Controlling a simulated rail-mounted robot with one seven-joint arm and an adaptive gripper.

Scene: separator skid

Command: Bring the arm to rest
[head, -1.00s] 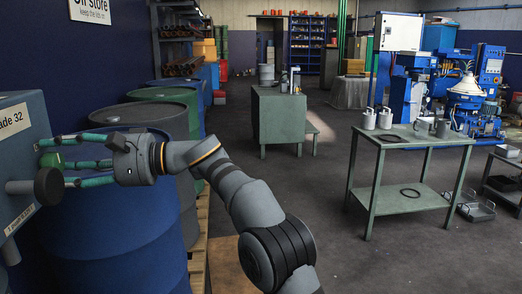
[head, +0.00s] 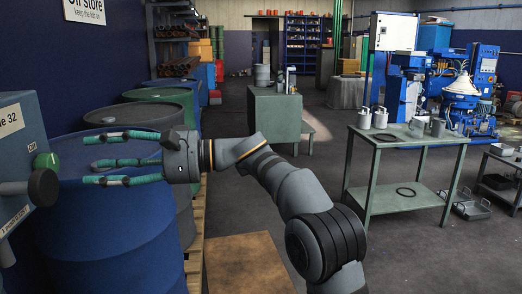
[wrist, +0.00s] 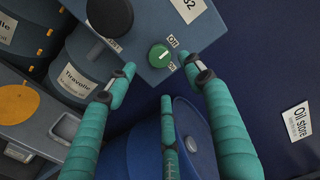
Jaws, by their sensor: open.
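My gripper (head: 95,160) is open and empty, its green fingers spread and pointing left at a blue-grey box (head: 25,140) in the head view. A clear gap lies between the fingertips and the box. The box carries a green knob (head: 46,161) and a larger black knob (head: 42,187). In the wrist view the green knob (wrist: 160,56) shows a white line between marks, beyond and between my fingertips. The black knob (wrist: 110,16) is above left of it. My arm stretches from the lower right to the gripper.
Blue drums (head: 105,225) stand below and behind my gripper, with a green-topped drum (head: 160,95) farther back. A green table (head: 410,137) with metal jugs is to the right. A green cabinet (head: 275,118) stands mid-room. The floor (head: 300,185) between is open.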

